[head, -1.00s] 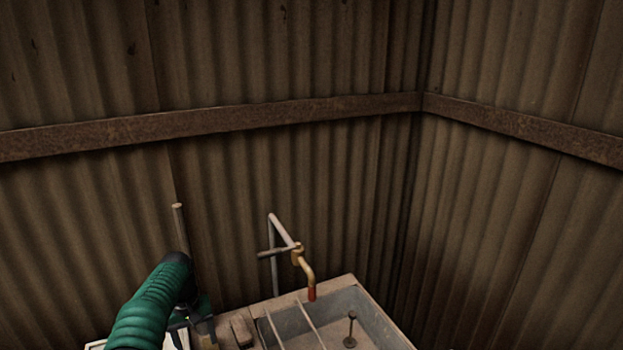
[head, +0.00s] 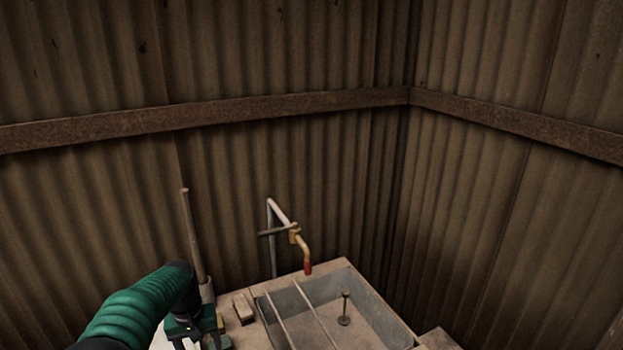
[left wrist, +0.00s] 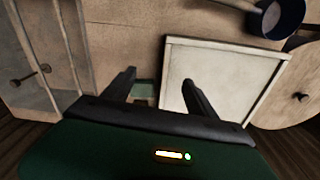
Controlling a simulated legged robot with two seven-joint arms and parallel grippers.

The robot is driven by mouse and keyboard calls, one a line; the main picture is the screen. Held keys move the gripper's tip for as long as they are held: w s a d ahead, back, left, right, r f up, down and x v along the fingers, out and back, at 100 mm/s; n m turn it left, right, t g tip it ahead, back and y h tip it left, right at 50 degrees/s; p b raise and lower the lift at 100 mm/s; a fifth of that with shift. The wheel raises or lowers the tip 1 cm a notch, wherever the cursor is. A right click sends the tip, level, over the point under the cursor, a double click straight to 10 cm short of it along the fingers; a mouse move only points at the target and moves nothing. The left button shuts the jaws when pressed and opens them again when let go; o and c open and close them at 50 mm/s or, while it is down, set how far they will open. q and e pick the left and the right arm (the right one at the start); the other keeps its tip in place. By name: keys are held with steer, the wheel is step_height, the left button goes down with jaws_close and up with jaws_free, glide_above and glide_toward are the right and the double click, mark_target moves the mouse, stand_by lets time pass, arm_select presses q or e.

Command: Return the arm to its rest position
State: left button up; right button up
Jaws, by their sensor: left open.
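My left arm, in a green ribbed sleeve, comes in from the lower left in the head view. Its gripper (left wrist: 158,80) shows in the left wrist view with its two dark fingers apart and nothing visibly held between them. A small greenish patch lies below and between the fingers. The right finger overlaps a white, raised-edge tray (left wrist: 218,72) on the bench. In the head view the gripper end is low in the picture, left of the basin, and its fingertips are hard to make out. My right gripper is not in view.
A grey basin (head: 392,322) with thin rods across it stands right of my arm, under a brass tap (head: 302,247). A wooden stick (head: 191,232) stands behind my wrist. A dark round pot (left wrist: 283,18) shows in the left wrist view. Corrugated walls (head: 300,50) close off the back.

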arm_select(q)
steer(key=s+d+m+t+p, duration=0.1)
steer(key=s+d, duration=0.2)
steer(key=s, duration=0.9)
steer(key=s+d+m+p, duration=0.1)
steer(key=s+d, duration=0.3)
steer(key=s, duration=0.8)
steer(key=shift+s+d+r+m+t, duration=0.2)
steer(key=shift+s+r+m+t, duration=0.15)
steer(key=shift+m, duration=0.45)
steer(key=shift+s, duration=0.1)
steer(key=shift+o, duration=0.5)
